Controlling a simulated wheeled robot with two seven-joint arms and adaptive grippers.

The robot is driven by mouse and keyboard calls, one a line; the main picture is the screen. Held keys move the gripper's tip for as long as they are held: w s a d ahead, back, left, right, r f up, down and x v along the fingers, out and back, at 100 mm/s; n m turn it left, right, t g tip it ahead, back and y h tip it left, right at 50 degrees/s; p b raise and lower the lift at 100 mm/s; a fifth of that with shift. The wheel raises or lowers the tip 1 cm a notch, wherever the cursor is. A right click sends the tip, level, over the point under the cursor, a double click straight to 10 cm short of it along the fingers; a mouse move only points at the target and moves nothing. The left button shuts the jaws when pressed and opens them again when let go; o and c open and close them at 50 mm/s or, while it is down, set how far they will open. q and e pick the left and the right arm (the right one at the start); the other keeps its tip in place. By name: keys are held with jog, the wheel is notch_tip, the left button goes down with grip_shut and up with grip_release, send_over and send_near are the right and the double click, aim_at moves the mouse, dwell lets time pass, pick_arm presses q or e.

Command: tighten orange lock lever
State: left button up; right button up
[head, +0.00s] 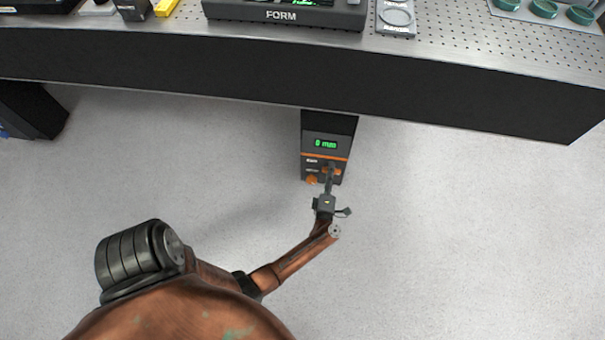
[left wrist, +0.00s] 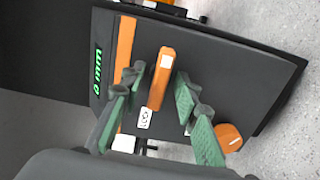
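The orange lock lever (left wrist: 160,78) stands out from a dark control panel (left wrist: 225,70) in the left wrist view. In the head view the panel (head: 312,148) hangs below the table's front edge and shows a green "0 mm" readout. My left gripper (left wrist: 155,98) is open, its green-padded fingers on either side of the lever, with visible gaps on both sides. In the head view my left gripper (head: 329,178) is in front of the panel's lower part and partly covers the lever. My right gripper is in neither view.
A round orange knob (left wrist: 228,137) sits on the panel beside my finger; it also shows in the head view (head: 312,180). The perforated table (head: 460,50) above carries a dark "FORM" instrument (head: 284,14) and several green round pieces. The floor around the panel is clear.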

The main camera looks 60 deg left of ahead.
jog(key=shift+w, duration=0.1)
